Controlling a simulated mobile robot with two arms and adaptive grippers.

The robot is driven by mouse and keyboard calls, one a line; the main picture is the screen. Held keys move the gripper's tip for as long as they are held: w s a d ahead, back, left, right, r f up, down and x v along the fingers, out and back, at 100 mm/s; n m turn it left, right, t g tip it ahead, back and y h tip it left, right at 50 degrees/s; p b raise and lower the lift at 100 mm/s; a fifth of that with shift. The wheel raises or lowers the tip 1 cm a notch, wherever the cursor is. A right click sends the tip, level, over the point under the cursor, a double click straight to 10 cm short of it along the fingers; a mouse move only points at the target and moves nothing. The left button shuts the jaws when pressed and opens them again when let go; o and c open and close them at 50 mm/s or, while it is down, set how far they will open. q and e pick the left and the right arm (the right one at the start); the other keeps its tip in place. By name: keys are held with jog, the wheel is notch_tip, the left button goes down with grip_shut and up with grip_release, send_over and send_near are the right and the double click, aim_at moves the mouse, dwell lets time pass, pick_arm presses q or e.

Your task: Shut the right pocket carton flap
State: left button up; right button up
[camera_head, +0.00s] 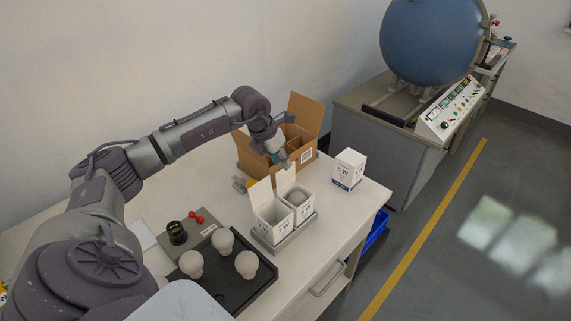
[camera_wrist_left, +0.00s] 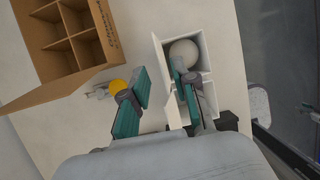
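Two white cartons stand in a grey holder (camera_head: 285,241). The right carton (camera_head: 304,209) has a white bulb (camera_head: 298,196) inside, and its flap (camera_head: 286,179) stands up, open. The left carton (camera_head: 273,224) also has its flap (camera_head: 262,193) raised; I see no bulb in it. My left gripper (camera_head: 285,162) is just above and behind the right carton's flap. In the left wrist view the gripper (camera_wrist_left: 163,80) is open, fingers apart, one over the cartons and one beside them. The bulb (camera_wrist_left: 184,53) shows past the fingertips. Whether a finger touches the flap is unclear. My right gripper is out of view.
An open cardboard box (camera_head: 246,155) with dividers stands behind the cartons. A closed white carton (camera_head: 348,170) is to their right. A black tray (camera_head: 235,282) with three bulbs and a socket device (camera_head: 190,235) are to the left. Bare table lies between.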

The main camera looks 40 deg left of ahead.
aim_at(286, 177)
pick_arm(q)
jog(key=x, duration=0.3)
jog(key=shift+w+f+p, duration=0.1)
jog(key=shift+f+p, duration=0.15)
jog(key=shift+p, duration=0.1)
jog(key=shift+w+f, duration=0.15)
jog(key=shift+f, duration=0.25)
jog(key=shift+d, duration=0.1)
grip_shut()
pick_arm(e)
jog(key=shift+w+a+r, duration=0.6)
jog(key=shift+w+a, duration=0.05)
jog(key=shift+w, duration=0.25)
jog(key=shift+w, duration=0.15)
